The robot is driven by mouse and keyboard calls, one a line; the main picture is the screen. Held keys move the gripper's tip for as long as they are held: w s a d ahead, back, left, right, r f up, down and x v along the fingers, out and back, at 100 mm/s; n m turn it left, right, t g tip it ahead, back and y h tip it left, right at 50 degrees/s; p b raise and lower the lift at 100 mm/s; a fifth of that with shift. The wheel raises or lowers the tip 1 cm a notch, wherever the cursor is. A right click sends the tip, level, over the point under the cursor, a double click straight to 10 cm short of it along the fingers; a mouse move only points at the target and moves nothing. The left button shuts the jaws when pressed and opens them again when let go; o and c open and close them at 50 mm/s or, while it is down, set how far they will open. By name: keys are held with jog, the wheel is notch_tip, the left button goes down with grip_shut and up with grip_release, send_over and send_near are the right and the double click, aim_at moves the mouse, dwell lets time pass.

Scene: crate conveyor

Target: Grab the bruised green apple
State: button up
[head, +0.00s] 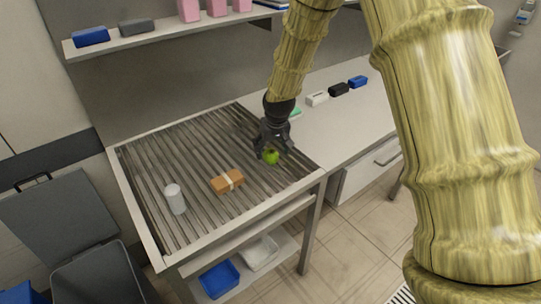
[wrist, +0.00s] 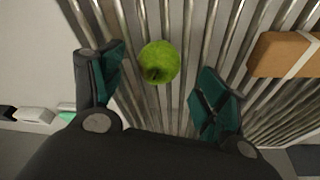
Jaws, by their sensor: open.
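A green apple (head: 271,157) rests on the roller conveyor (head: 150,232), near its right side. In the wrist view the apple (wrist: 160,62) shows a small dark patch low on its surface; I cannot tell whether this is a bruise or the stem hollow. My gripper (head: 272,150) is open just above the apple, its fingers pointing down. In the wrist view the gripper fingers (wrist: 158,95) stand apart on either side, with the apple between and a little beyond them. The gripper holds nothing.
A brown box with a pale band (head: 228,181) and a white cylinder (head: 175,198) lie on the rollers. Small blocks, one of them black (head: 339,89), sit on the counter behind. A blue bin (head: 219,278) is on the shelf below. A grey bin (head: 95,275) stands at left.

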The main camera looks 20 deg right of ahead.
aim_at(271, 152)
jog(key=shift+p+x, duration=0.6)
jog(key=shift+x, duration=1.3)
jog(key=shift+w+d, duration=0.1)
jog(key=shift+c, duration=0.3)
jog(key=c, duration=1.1)
